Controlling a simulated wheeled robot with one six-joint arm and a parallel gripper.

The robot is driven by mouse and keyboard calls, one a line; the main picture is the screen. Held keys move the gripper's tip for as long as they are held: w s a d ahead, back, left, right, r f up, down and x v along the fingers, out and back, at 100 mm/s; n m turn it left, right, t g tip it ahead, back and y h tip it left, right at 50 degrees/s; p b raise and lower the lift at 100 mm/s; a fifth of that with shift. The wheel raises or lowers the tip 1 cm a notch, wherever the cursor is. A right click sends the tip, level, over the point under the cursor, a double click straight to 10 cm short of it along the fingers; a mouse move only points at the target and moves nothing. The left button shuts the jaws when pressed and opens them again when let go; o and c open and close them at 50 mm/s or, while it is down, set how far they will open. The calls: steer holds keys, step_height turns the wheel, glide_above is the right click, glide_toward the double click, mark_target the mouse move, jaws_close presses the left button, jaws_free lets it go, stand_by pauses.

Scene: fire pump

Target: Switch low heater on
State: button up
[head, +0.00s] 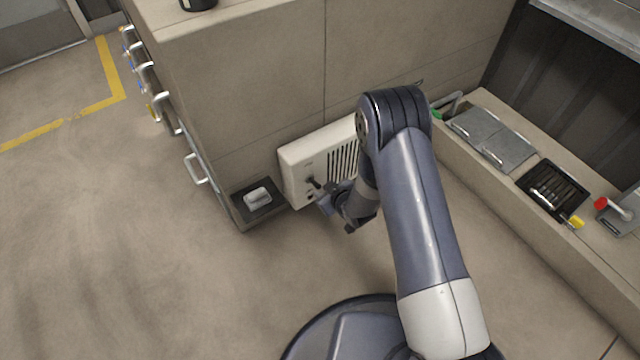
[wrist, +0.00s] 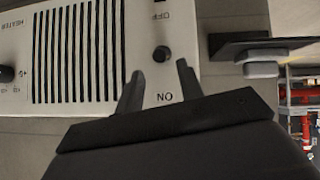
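The heater (head: 303,165) is a low, cream box with a dark slatted grille against the tan cabinet's side. In the wrist view its front panel (wrist: 122,40) fills the upper left. A small black switch knob (wrist: 161,53) stands on the panel between the labels OFF, above, and ON, below. My gripper (wrist: 160,69) is open, its two fingers apart and pointing at the panel. The knob shows just beyond the gap between the fingertips. I cannot tell whether a finger touches it. In the head view my arm hides the heater's right part.
A black dial (wrist: 6,73) sits on the panel beyond the grille. A dark low ledge (head: 240,212) with a pale block-like handle (head: 258,198) stands just left of the heater. A counter (head: 490,160) with metal lids runs along the right. The floor at left is clear.

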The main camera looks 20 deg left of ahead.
mark_target(319, 187)
steer(key=v, duration=0.4)
steer(key=shift+p, duration=0.4)
steer(key=b+x, duration=0.4)
steer(key=x, duration=0.7)
steer(key=shift+f, duration=0.1)
steer(key=shift+r, duration=0.2)
